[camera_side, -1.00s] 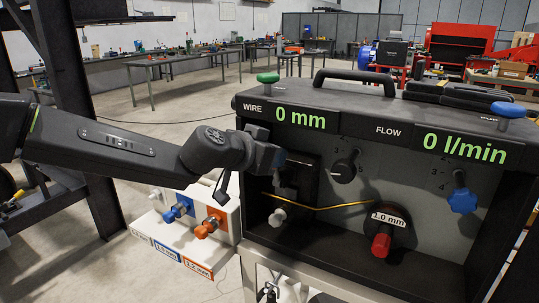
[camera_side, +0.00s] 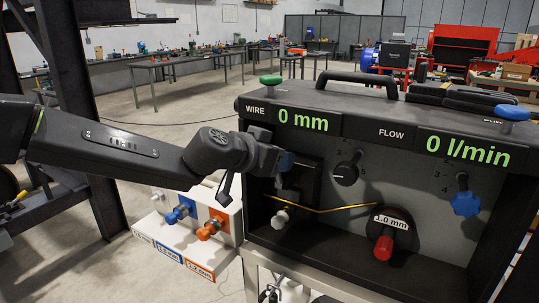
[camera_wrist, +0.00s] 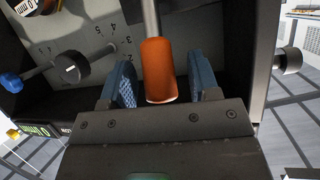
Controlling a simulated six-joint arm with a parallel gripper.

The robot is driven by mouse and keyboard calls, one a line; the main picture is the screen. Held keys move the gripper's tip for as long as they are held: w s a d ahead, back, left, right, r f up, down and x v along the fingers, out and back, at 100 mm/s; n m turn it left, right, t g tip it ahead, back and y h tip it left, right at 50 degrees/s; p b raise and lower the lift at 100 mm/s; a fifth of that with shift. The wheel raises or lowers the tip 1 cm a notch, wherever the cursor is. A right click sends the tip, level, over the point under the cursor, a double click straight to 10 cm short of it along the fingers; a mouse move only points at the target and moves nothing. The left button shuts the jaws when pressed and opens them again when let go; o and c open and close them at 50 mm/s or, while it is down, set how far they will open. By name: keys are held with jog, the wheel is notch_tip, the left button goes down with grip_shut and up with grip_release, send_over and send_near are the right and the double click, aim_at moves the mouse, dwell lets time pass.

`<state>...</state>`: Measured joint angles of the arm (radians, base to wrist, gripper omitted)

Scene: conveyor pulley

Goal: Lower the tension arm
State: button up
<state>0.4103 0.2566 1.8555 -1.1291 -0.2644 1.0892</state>
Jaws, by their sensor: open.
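In the wrist view, an orange cylindrical grip (camera_wrist: 158,72) on a grey rod stands between my two blue finger pads. I take it to be the tension arm's handle. My gripper (camera_wrist: 162,86) is open, with a visible gap between the grip and each pad. In the side view, my gripper (camera_side: 284,161) is at the left part of the dark feeder case (camera_side: 420,255), beside the black feeder block (camera_side: 306,182). The tension arm is hidden there behind my gripper. A gold wire (camera_side: 345,208) runs from the block to the 1.0 mm spool (camera_side: 404,221).
A black dial (camera_side: 345,173) and a blue knob (camera_side: 465,202) sit on the case's back panel. A red knob (camera_side: 383,248) is on the spool. A rack of coloured nozzles (camera_side: 212,228) stands left of the case. Displays read 0 mm and 0 l/min.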

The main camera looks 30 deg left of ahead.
jog(key=v, duration=1.4)
jog(key=shift+f, duration=0.1)
